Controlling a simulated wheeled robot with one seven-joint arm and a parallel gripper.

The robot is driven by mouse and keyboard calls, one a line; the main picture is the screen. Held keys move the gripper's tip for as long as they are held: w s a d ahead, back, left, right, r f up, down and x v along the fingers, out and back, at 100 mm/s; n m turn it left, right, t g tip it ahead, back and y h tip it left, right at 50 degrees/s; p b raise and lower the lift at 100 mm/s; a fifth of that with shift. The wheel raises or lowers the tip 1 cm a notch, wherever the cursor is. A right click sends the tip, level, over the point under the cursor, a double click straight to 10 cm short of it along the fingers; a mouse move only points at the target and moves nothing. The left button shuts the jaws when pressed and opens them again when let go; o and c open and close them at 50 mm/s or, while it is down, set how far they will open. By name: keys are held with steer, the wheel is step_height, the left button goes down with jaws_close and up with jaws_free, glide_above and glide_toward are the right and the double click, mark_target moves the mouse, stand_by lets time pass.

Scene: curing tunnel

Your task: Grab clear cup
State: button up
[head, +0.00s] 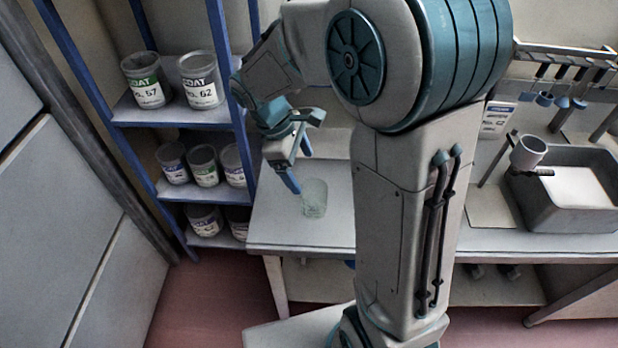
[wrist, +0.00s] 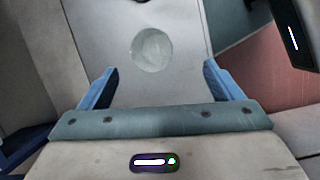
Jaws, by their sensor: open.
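The clear cup (head: 314,198) stands on the grey bench top, left of my arm's column in the head view. In the wrist view the clear cup (wrist: 152,50) shows from above as a pale round outline, beyond the fingertips and roughly centred between them. My gripper (head: 298,168) is above the bench, just up and left of the cup. In the wrist view my gripper (wrist: 158,76) has its two blue fingers wide apart, with nothing between them. The cup is apart from both fingers.
A blue-framed shelf (head: 190,118) with several labelled cans stands left of the bench (head: 275,228). The bench around the clear cup is bare.

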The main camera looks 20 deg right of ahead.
steer(key=w+n, duration=0.2)
steer(key=p, duration=0.1)
glide_above(314, 197)
steer(key=s+a, duration=0.2)
steer(key=s, duration=0.1)
steer(key=shift+h, duration=0.3)
step_height(314, 197, down, 9)
steer(key=shift+w+a+r, duration=0.1)
steer(key=shift+a, duration=0.05)
steer(key=shift+w+a+p+x, duration=0.15)
steer(key=shift+p+x, duration=0.15)
steer(key=shift+x, duration=1)
steer(key=shift+w+a+p+x, duration=0.15)
steer(key=shift+p+x, duration=0.15)
steer(key=shift+x, duration=1)
steer(key=shift+s, duration=0.1)
steer(key=c, duration=1.1)
